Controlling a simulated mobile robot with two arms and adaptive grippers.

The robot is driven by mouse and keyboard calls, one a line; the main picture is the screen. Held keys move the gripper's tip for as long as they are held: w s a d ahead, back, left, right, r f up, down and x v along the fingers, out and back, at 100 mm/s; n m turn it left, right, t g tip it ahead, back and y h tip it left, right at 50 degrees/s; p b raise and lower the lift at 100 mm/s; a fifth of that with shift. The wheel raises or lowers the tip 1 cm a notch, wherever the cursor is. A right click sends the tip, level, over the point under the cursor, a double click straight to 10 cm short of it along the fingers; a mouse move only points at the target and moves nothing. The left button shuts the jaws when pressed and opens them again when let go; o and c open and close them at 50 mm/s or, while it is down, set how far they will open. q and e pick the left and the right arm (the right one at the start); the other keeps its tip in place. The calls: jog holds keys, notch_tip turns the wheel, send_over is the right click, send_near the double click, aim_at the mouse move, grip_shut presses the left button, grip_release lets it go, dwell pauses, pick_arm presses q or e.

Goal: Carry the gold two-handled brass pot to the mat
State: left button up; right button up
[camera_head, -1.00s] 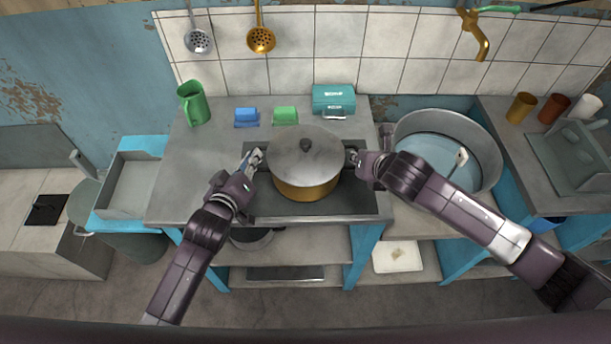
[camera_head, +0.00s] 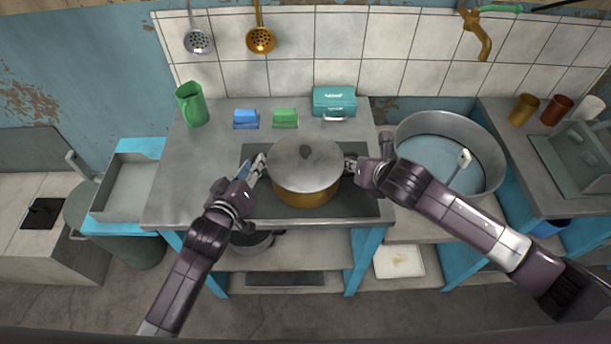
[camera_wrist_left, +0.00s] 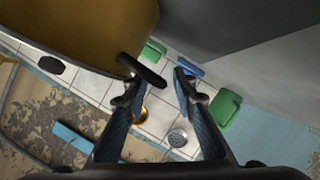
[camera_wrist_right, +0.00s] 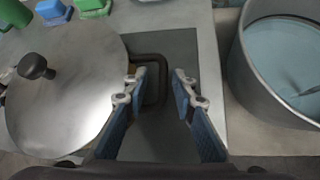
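The gold two-handled pot (camera_head: 306,196) with a grey lid (camera_head: 305,162) and dark knob stands on a dark rectangular surface (camera_head: 350,206) on the counter. I cannot tell whether that surface is the mat. My left gripper (camera_head: 259,163) is open at the pot's left side. In the left wrist view a dark handle (camera_wrist_left: 142,71) sits by the tip of one finger. My right gripper (camera_head: 350,164) is open at the pot's right side. In the right wrist view its fingers (camera_wrist_right: 157,84) stand either side of the other dark handle (camera_wrist_right: 153,61), not closed on it.
Behind the pot are a blue sponge (camera_head: 246,118), a green sponge (camera_head: 285,117) and a teal box (camera_head: 334,101). A large metal basin (camera_head: 489,170) is at the right. The counter left of the pot is clear.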

pick_arm(q)
jog(key=shift+s, duration=0.15)
jog(key=shift+s+a, duration=0.15)
jog(key=shift+s, duration=0.2)
pick_arm(e)
jog(key=shift+d, duration=0.1)
pick_arm(q)
jog(key=v, duration=1.1)
jog(key=shift+r, duration=0.15)
pick_arm(e)
jog(key=v, duration=1.2)
